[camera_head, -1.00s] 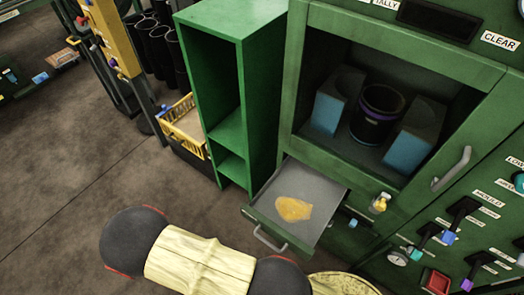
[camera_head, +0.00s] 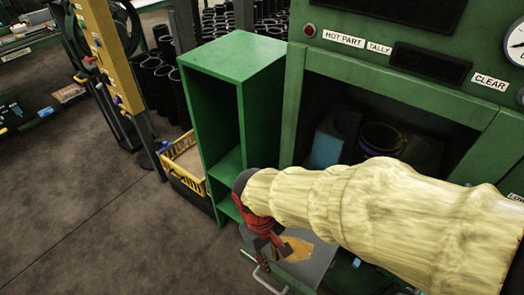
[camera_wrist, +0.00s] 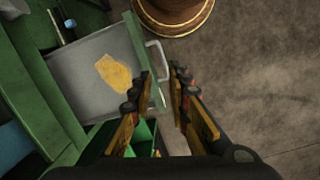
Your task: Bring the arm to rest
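My arm, in a pale yellow cover, reaches across the head view from the right edge. My gripper (camera_head: 268,238), red and dark, hangs at its end in front of the green cabinet, over the pulled-out drawer. In the wrist view my gripper (camera_wrist: 166,84) shows two fingers with a gap between them and nothing held. The grey drawer (camera_wrist: 75,84) is to the left of the fingers there, with a flat orange-yellow patch (camera_wrist: 114,73) in it. The arm hides part of the drawer in the head view.
A green machine's open chamber holds a dark cylinder (camera_head: 380,142) beside a blue-grey block (camera_head: 335,140). A narrow green shelf (camera_head: 225,85) stands left of it. A yellow crate (camera_head: 182,160) sits beside the shelf.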

